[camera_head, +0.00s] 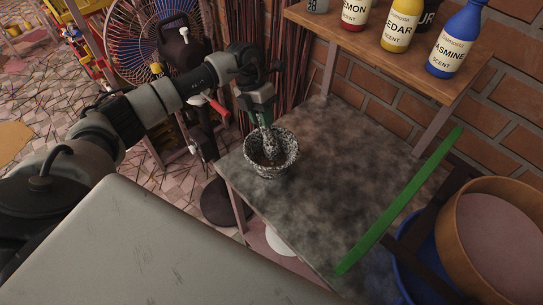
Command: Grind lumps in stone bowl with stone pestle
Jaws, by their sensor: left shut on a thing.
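The speckled stone bowl (281,166) stands upright near the left corner of the grey table. A speckled stone pestle (269,142) stands roughly upright with its lower end inside the bowl. My left gripper (264,121) is above the bowl, shut on the upper part of the pestle. Brownish material (265,160) shows at the bottom of the bowl; single lumps are too small to make out. My right gripper is not in view.
The grey table (345,165) is largely clear right of the bowl. A green strip (400,200) runs along its right side. Scent bottles (457,40) stand on a wooden shelf (400,58) above. A fan (150,40) is behind my left arm. A round tub (490,235) stands at right.

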